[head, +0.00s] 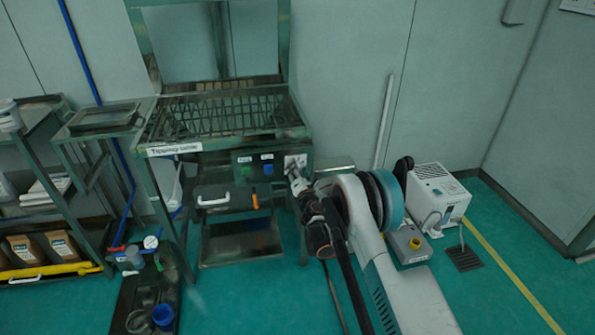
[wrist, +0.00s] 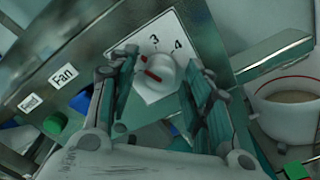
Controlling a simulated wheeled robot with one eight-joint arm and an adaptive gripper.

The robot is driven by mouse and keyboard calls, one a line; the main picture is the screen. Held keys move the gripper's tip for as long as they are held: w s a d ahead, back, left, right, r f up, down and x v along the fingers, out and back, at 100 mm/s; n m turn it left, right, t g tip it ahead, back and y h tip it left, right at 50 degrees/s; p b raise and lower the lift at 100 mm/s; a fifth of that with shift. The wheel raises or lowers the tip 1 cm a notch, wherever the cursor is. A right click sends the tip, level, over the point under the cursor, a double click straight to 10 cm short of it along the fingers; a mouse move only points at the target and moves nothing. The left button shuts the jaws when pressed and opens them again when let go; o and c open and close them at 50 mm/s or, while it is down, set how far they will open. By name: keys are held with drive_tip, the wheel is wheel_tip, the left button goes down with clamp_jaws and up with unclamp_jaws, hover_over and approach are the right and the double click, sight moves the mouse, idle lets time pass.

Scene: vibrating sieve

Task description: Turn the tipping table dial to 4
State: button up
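The tipping table (head: 225,115) stands at the wall, with a label on its front edge. Its control panel carries a white plate (head: 296,160) at the right end. In the wrist view the dial (wrist: 160,75) is a pale round knob with a red mark, on the white plate (wrist: 176,28). The numbers 3 and 4 show above it; other numbers are hidden. The red mark is slanted, and I cannot tell which number it points at. My gripper (wrist: 163,68) is open, with one finger on each side of the knob. In the head view my gripper (head: 297,178) is at the panel.
Fan and Feed labels (wrist: 63,76) mark the panel beside the dial. A drawer with a white handle (head: 215,201) sits under the panel. A white bucket (wrist: 290,105) is right of the plate. A white machine (head: 438,190) stands on the floor at right.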

drive_tip(key=c, duration=0.7)
drive_tip(key=shift+m, duration=0.3)
drive_tip(key=m, duration=1.7)
drive_tip(key=shift+m, duration=0.3)
drive_tip(key=o, duration=1.1)
